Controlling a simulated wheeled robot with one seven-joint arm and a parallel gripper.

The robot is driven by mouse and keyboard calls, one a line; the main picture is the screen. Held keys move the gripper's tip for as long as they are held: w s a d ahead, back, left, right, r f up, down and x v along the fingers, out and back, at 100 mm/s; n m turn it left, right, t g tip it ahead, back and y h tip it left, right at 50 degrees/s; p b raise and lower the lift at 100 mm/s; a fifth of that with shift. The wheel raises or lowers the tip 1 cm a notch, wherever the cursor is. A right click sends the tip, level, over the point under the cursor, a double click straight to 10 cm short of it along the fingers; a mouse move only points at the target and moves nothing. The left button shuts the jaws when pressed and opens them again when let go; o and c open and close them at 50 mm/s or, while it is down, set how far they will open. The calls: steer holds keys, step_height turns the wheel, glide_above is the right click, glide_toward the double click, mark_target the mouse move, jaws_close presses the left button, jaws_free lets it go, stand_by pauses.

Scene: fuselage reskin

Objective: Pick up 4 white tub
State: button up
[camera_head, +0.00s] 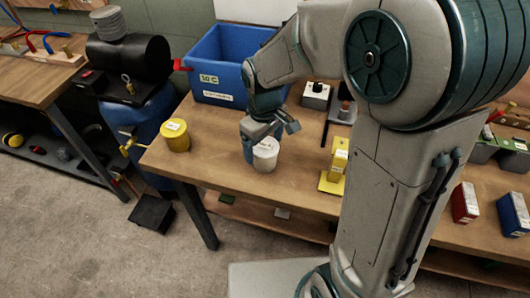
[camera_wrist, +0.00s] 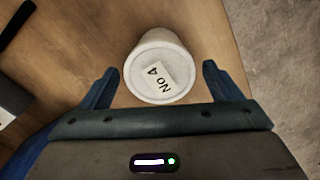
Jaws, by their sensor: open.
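A white tub (camera_head: 265,155) stands upright on the wooden table, near its front edge. In the wrist view the white tub (camera_wrist: 160,68) shows from above, with a label reading "No 4" on its lid. My gripper (camera_head: 268,138) is at the tub, with its fingers low beside it. In the wrist view my gripper (camera_wrist: 156,85) is open, one finger on each side of the tub, with a visible gap on both sides. The tub's far side is partly hidden by my gripper in the head view.
A yellow tub (camera_head: 176,136) stands at the table's left end. A blue bin (camera_head: 222,97) marked "10 C" is behind. A yellow stand (camera_head: 335,170) is to the right, with a white-topped box (camera_head: 316,95) behind it. Red (camera_head: 465,203) and blue boxes (camera_head: 514,216) stand farther right.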

steer(key=shift+f, duration=0.65)
steer(key=c, duration=1)
steer(key=shift+r, duration=0.1)
steer(key=shift+c, duration=0.2)
